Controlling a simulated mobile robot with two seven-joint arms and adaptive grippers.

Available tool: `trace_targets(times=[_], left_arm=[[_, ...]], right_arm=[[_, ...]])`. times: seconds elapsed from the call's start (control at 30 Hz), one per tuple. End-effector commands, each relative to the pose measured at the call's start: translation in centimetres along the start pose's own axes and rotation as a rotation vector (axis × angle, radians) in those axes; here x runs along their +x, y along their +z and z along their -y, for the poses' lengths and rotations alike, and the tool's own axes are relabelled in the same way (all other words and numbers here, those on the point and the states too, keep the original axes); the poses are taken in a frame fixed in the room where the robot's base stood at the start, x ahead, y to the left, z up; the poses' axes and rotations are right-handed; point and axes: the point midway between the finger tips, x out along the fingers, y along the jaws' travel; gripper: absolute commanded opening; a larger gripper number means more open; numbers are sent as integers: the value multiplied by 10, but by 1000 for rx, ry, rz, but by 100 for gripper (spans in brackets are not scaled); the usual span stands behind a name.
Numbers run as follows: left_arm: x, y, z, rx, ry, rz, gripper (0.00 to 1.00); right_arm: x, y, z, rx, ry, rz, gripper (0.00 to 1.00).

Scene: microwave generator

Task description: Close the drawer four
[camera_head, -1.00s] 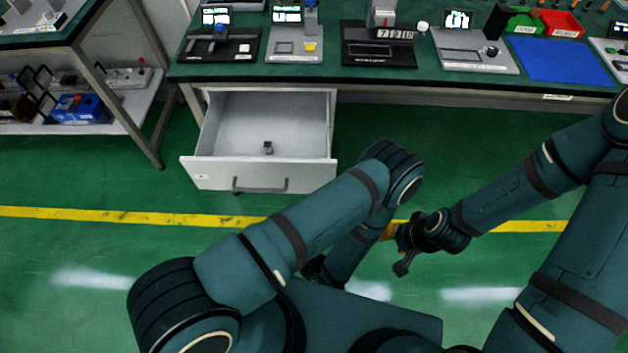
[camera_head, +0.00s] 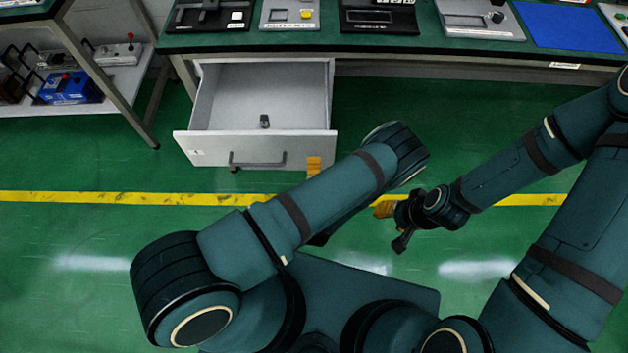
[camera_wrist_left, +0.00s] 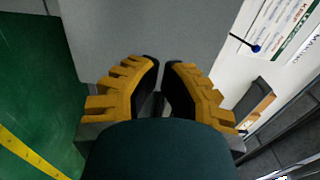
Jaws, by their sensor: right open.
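A white drawer (camera_head: 210,148) stands pulled out under the green-topped bench in the head view. Its front has a dark bar handle (camera_head: 257,158); the small label at its left is unreadable. My left gripper shows as a yellow finger (camera_head: 314,166) by the right end of the drawer front, mostly hidden by my arm; contact cannot be told. In the left wrist view its two yellow-and-black fingers (camera_wrist_left: 160,64) have their tips nearly together with nothing visible between them, before a plain grey surface (camera_wrist_left: 140,30). My right gripper (camera_head: 386,209) hangs empty above the floor, partly hidden.
A small dark object (camera_head: 265,121) lies inside the drawer. The green bench (camera_head: 290,42) carries several devices and a blue mat (camera_head: 568,27). A side shelf with a blue box (camera_head: 70,88) stands at the left. The floor before the drawer is clear, crossed by a yellow line.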

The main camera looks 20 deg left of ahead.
Motion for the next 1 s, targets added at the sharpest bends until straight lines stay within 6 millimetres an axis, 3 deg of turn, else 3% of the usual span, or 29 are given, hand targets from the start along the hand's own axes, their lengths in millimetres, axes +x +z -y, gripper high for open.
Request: trace_targets(times=[0.1,0.3,0.77,1.0], left_arm=[[18,0,0,-1,-2,1,0],[33,0,0,-2,-1,0,0],[35,-1,0,-1,0,0,0],[42,-11,0,-3,-1,0,0]], right_arm=[[4,0,-1,0,0,-2,47],[6,-1,-2,0,0,-3,47],[6,-1,-2,0,0,-3,47],[9,-1,-3,-1,0,-4,47]])
